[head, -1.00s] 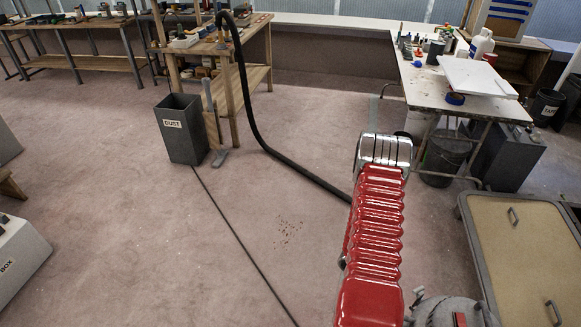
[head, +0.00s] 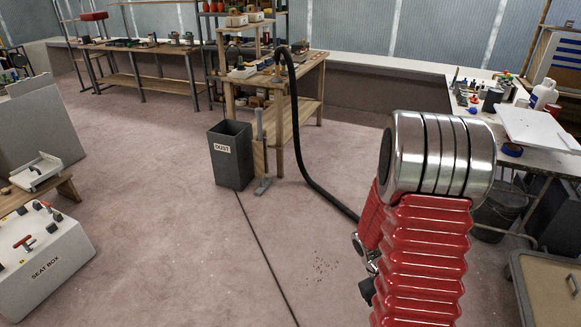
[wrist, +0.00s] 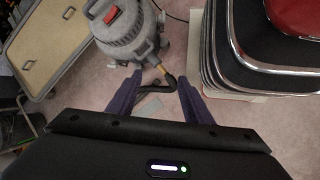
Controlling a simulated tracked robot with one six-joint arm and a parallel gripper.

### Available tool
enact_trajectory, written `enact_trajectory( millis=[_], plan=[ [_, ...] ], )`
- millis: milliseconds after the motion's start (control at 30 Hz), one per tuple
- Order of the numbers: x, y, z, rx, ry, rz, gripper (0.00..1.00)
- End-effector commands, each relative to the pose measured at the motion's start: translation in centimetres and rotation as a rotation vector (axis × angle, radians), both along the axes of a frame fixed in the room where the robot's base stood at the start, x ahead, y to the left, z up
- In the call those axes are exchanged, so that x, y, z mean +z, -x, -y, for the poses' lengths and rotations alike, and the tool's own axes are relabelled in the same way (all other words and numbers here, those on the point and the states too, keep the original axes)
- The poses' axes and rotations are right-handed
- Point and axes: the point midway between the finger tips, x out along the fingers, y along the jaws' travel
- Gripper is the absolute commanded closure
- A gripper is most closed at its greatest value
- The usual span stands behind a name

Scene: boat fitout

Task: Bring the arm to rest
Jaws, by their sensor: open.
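My red ribbed arm with its silver banded joint stands up at the right of the head view. My gripper (wrist: 158,98) shows in the wrist view with its two dark purple fingers apart and nothing between them. The fingers point down over the floor. A grey shop vacuum (wrist: 122,38) with a red switch lies just beyond the fingertips in the picture, its dark hose end (wrist: 165,84) near the gap between them. I cannot tell if anything touches. In the head view my gripper is not clearly visible.
A dust bin (head: 230,160) stands by a wooden bench (head: 300,82) with a black hose. A seat box (head: 45,262) is at left. The middle floor is open.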

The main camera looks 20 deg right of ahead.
Motion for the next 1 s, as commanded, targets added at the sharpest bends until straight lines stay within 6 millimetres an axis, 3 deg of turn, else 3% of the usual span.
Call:
enact_trajectory(
  millis=[433, 1000],
  plan=[
    [8.1, -3.1, -6.7, -0.064, -0.013, 0.187, 0.54],
    [16.7, -4.9, -16.0, -0.075, -0.089, 0.452, 0.54]
  ],
)
